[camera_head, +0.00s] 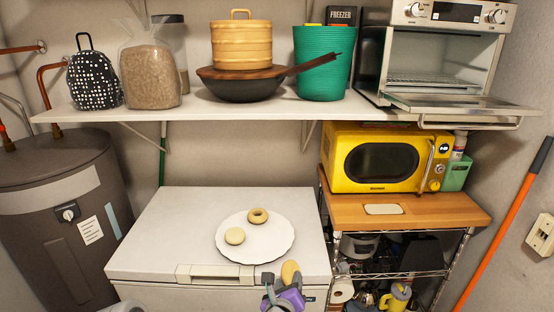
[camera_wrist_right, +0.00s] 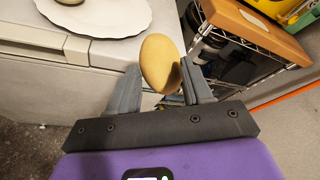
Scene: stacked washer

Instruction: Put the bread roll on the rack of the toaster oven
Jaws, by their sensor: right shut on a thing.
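The bread roll (camera_head: 290,271) is oval and tan-brown. My right gripper (camera_head: 283,285) is shut on it in front of the white chest's front edge; the right wrist view shows the roll (camera_wrist_right: 160,62) standing up between the two fingers (camera_wrist_right: 158,88). The toaster oven (camera_head: 405,14) stands at the right end of the high shelf, with its door (camera_head: 450,104) folded down open. Its wire rack (camera_head: 425,79) shows inside, with nothing visible on it. The gripper is far below and left of the oven. A small dark shape at the bottom left may be part of my left gripper.
A yellow microwave (camera_head: 340,160) stands on a wooden-topped cart (camera_head: 450,207) below the oven. The shelf (camera_head: 200,108) also holds a pan, steamer and green bin.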

